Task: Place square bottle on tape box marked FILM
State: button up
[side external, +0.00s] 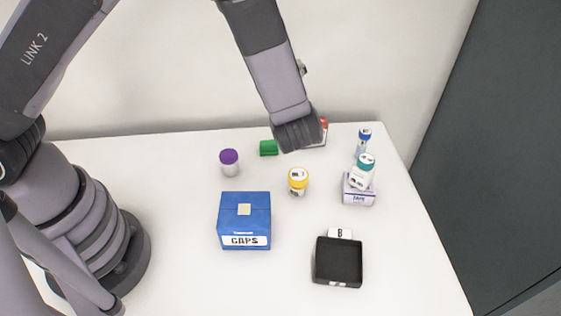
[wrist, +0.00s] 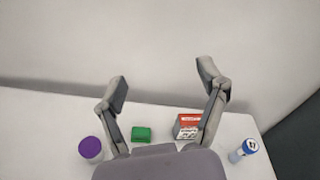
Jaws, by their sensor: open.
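A white bottle with a teal cap (side external: 363,171) sits on a small white and lavender box (side external: 358,191) at the right of the table in the side view. The box's front label seems to read TAPE; I cannot make out FILM. The bottle looks slightly tilted, and its square shape is hard to confirm. A red and white box (side external: 323,129) is mostly hidden behind my gripper; it shows better in the wrist view (wrist: 187,125). My gripper (wrist: 162,84) is open and empty, its fingers spread above the table's back. In the side view my gripper (side external: 298,136) is apart from the teal-capped bottle.
A blue CAPS box (side external: 244,228), a yellow-capped jar (side external: 298,182), a purple-capped jar (side external: 229,164) and a green block (side external: 268,148) stand on the table. A black tray (side external: 338,264) marked B is in front. A blue-capped vial (side external: 363,141) stands at the back right.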

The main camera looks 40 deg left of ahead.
jog(key=s+a+r+n+g+h, duration=0.1)
jog(key=s+a+r+n+g, duration=0.45)
jog(key=s+a, duration=0.2)
jog(key=s+a+r+n+g+h, duration=0.2)
jog(key=s+a+r+n+g, duration=0.2)
jog(key=s+a+r+n, duration=0.25)
jog(key=s+d+r+n+t+h, duration=0.1)
jog(key=s+r+n+t+h, duration=0.2)
jog(key=s+n+h, duration=0.5)
jog(key=s+n+t, duration=0.1)
jog(key=s+n, duration=0.1)
jog(key=s, duration=0.3)
jog(key=shift+d+r+h, duration=0.2)
jog(key=shift+d+h, duration=0.05)
jog(key=shift+h, duration=0.15)
